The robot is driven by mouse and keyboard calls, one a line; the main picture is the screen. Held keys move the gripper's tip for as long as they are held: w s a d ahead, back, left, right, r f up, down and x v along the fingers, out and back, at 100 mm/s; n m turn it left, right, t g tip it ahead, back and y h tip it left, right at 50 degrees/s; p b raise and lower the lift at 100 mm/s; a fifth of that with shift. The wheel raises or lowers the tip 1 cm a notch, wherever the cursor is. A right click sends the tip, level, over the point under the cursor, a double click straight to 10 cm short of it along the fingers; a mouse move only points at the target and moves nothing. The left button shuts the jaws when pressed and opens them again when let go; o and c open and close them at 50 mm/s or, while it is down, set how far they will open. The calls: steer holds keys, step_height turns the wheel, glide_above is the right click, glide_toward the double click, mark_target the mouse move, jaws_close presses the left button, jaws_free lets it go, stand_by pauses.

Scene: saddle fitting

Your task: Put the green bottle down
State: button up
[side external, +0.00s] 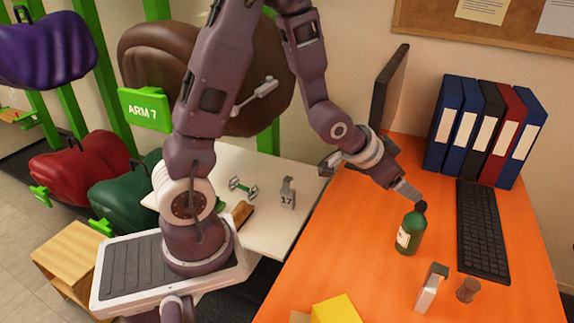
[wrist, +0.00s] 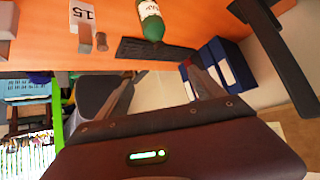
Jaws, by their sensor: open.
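The green bottle (side external: 409,236) stands upright on the orange desk (side external: 345,235), with a dark cap and a pale label. My gripper (side external: 413,196) is close to the bottle's cap in the side view. Whether a finger touches the cap cannot be told there. In the wrist view the bottle (wrist: 151,22) shows at the top edge, partly cut off by the frame. The fingers of my gripper (wrist: 162,82) are spread apart, with nothing seen held between them.
A black keyboard (side external: 482,232) lies right of the bottle, with several binders (side external: 485,130) behind. A number stand (side external: 431,288) and a small brown object (side external: 467,290) are in front of the bottle. A yellow block (side external: 337,310) is at the near edge. Desk left of the bottle is clear.

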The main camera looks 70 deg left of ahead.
steer(key=s+d+r+g, duration=0.1)
steer(key=s+r+g, duration=0.1)
steer(key=s+r, duration=0.75)
steer(key=s+d+r+g, duration=0.1)
steer(key=s, duration=0.7)
steer(key=s+d+r+n+g, duration=0.1)
steer(key=s, duration=0.8)
steer(key=shift+s+d+r, duration=0.2)
steer(key=shift+d+r, duration=0.05)
steer(key=shift+d, duration=0.05)
